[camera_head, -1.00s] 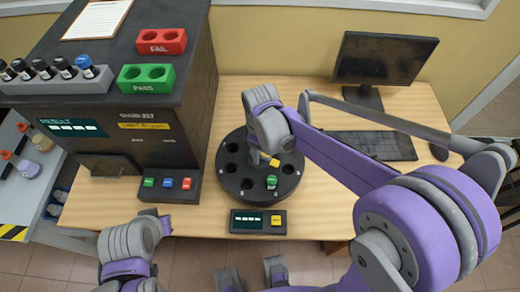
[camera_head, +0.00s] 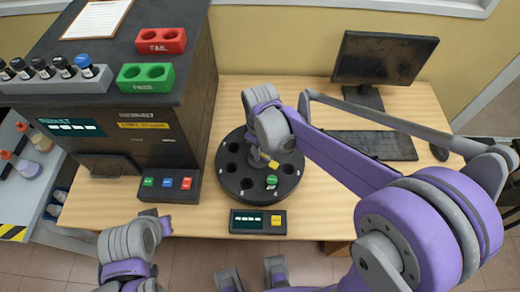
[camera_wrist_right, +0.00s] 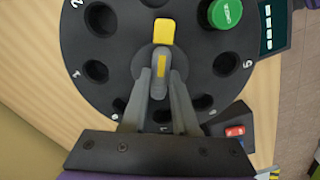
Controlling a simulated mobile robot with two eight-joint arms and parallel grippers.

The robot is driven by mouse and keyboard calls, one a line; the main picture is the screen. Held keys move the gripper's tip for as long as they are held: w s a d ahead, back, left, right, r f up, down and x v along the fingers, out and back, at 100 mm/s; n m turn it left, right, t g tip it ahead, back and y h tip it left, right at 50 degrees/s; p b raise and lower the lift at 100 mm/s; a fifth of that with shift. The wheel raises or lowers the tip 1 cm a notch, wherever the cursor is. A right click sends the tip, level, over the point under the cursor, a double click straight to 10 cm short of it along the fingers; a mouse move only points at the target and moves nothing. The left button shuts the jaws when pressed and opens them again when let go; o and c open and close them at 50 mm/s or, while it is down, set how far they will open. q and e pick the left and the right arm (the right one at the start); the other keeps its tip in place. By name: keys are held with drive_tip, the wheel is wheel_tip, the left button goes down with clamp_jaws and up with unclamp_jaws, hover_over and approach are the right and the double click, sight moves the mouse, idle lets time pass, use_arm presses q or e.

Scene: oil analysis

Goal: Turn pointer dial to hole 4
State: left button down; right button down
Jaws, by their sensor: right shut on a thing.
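The pointer dial is a black round plate (camera_wrist_right: 128,48) with numbered holes around a central grey knob. It also shows in the head view (camera_head: 231,184) on the table. The pointer's yellow tip (camera_wrist_right: 164,32) points near the top hole, leaning slightly toward a green-capped vial (camera_wrist_right: 224,12) in the hole between that one and hole 5. My right gripper (camera_wrist_right: 160,85) is shut on the grey knob, one finger on each side; its hand covers the far holes in the head view (camera_head: 264,160). My left gripper (camera_head: 160,224) is at lower left, away from the dial; its jaws are unclear.
The dark analyser (camera_head: 150,105) with a three-button panel (camera_head: 166,187) stands close on the left. A keyboard (camera_head: 372,146) and monitor (camera_head: 385,60) are at right.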

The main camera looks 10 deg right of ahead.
drive_tip(key=m, duration=0.3)
drive_tip(key=shift+m+b, duration=0.35)
drive_tip(key=shift+m, duration=1.55)
drive_tip(key=c, duration=0.7)
unclamp_jaws()
wheel_tip(320, 180, up, 11)
drive_tip(key=shift+f+p, duration=0.1)
drive_tip(key=shift+p, duration=0.35)
